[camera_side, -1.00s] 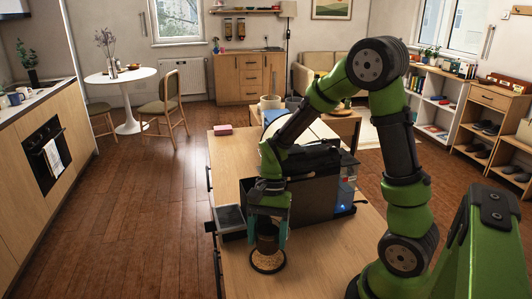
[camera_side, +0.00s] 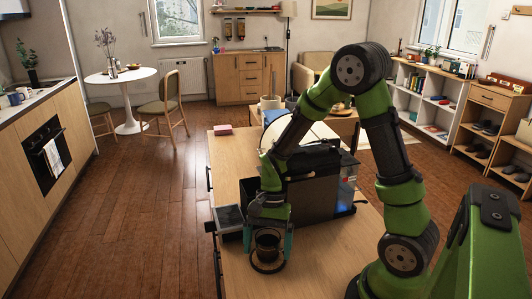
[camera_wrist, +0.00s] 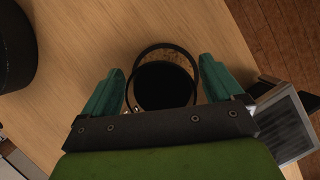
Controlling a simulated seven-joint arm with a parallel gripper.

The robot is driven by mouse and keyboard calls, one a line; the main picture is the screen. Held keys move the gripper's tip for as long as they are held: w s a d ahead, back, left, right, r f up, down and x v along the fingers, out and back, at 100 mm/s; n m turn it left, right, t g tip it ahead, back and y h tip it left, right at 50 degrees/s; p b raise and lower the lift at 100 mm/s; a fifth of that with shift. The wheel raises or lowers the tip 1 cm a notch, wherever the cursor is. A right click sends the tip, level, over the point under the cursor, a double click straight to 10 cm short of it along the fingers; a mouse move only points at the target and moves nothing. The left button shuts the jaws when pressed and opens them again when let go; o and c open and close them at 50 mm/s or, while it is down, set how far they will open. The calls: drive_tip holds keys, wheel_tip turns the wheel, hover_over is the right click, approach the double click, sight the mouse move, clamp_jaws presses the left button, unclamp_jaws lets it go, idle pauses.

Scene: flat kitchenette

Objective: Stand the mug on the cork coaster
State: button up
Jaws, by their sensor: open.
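The dark mug (camera_side: 267,244) stands upright on the round cork coaster (camera_side: 267,268), which has a dark rim. In the wrist view the mug (camera_wrist: 161,86) is a dark circle between the fingers, and speckled cork of the coaster (camera_wrist: 180,56) shows past its far edge. The mug looks off-centre on the coaster, though the steep view makes this hard to judge. My gripper (camera_side: 268,244) is open, with one teal finger on each side of the mug. In the wrist view gaps show between the fingers of my gripper (camera_wrist: 163,88) and the mug.
A dark boxy machine (camera_side: 318,190) stands right behind my gripper on the wooden counter (camera_side: 318,255). A grey tray (camera_side: 229,217) lies close on the left, at the counter's edge. A pink block (camera_side: 223,130) is at the far end. The counter to the right front is bare.

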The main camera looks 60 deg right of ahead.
drive_tip(key=shift+r, duration=0.1)
drive_tip(key=v, duration=1.2)
drive_tip(key=s+a+r+n+t+h, duration=0.2)
drive_tip(key=s+a+r+n+t, duration=0.5)
drive_tip(key=r+n+t, duration=0.2)
drive_tip(key=shift+s+r+n, duration=0.15)
drive_tip(key=shift+r+n, duration=0.4)
drive_tip(key=shift+n, duration=0.05)
drive_tip(key=shift+a, duration=0.15)
drive_tip(key=shift+c, duration=0.3)
